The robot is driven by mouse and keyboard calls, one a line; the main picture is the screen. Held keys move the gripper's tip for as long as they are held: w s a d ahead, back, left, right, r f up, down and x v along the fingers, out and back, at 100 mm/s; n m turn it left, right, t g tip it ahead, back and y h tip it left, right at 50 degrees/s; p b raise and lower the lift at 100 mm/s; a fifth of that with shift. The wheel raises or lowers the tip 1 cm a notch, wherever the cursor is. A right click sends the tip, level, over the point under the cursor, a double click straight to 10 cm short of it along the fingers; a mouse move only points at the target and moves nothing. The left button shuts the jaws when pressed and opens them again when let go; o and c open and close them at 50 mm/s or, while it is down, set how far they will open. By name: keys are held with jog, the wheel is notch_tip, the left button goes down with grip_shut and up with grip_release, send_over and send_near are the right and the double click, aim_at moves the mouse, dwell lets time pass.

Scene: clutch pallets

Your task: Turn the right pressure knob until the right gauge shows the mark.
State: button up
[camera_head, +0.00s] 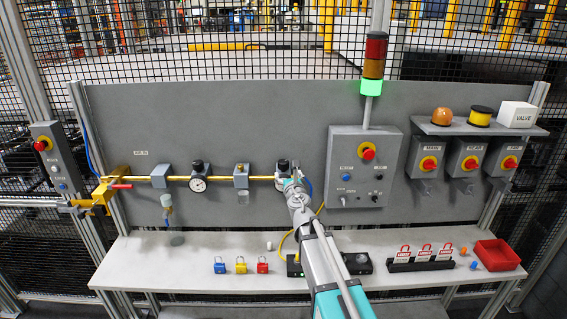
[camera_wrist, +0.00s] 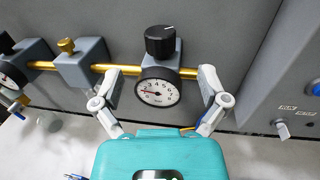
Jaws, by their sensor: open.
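The right pressure knob (camera_wrist: 160,40) is black and ribbed with a white line on top. It sits on a grey regulator block on the yellow pipe. The right gauge (camera_wrist: 158,92), a round white dial with a black rim, is just below it. Its needle appears to point left; the mark is too small to make out. My gripper (camera_wrist: 160,76) is open and empty, its fingers on either side of the gauge and below the knob, apart from the knob.
A second gauge (camera_head: 198,185) with its own black knob sits left on the pipe (camera_head: 225,178). A grey control box (camera_head: 350,170) stands close on the right. Padlocks (camera_head: 241,265), red tags (camera_head: 425,250) and a red bin (camera_head: 497,255) are on the bench (camera_head: 185,268).

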aim_at(284, 164)
jog(key=w, duration=0.6)
jog(key=w+a, duration=0.1)
jog(key=w, duration=0.2)
jog(key=shift+w+a, duration=0.1)
jog(key=c, duration=1.1)
jog(key=shift+c, duration=0.2)
